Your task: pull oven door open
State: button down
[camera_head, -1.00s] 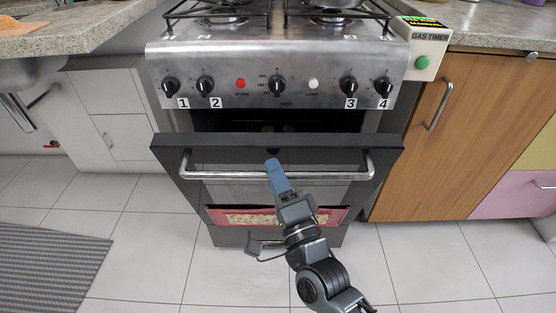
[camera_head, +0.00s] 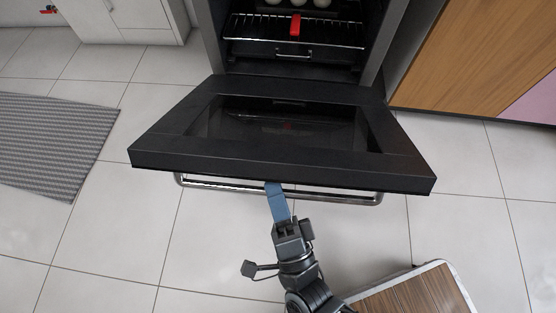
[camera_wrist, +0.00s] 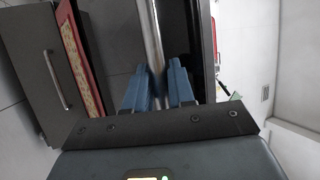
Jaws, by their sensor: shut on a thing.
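The black oven door (camera_head: 175,140) is swung far down, close to level, with its inner side and window facing up in the head view. Its metal bar handle (camera_head: 335,196) runs along the door's front edge. My gripper (camera_head: 273,188) is at the handle, a little left of its middle, with the fingertips partly hidden under the door edge. In the wrist view the handle (camera_wrist: 152,40) passes between the two blue fingers of my gripper (camera_wrist: 158,82), which are shut on it. The oven cavity (camera_head: 290,65) is exposed behind the door.
Inside the oven is a wire rack (camera_head: 260,32) with a red clip-like item (camera_head: 295,27) and several pale round things (camera_head: 297,2). A wooden cabinet (camera_head: 480,50) stands at right. A striped mat (camera_head: 50,140) lies at left. Tiled floor between is clear.

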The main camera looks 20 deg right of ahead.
notch_tip(320, 180, down, 8)
jog(key=s+n+t+b, duration=0.1)
jog(key=t, duration=0.1)
jog(key=shift+s+a+y, duration=0.25)
jog(key=shift+s+y, duration=0.1)
jog(key=shift+y, duration=0.05)
jog(key=c, duration=1.1)
grip_release()
jog(key=shift+c, duration=0.2)
jog(key=shift+o, duration=0.4)
jog(key=shift+s+a+r, duration=0.1)
jog(key=shift+s+a, duration=0.05)
jog(key=shift+s+a+n, duration=0.1)
jog(key=shift+n, duration=0.2)
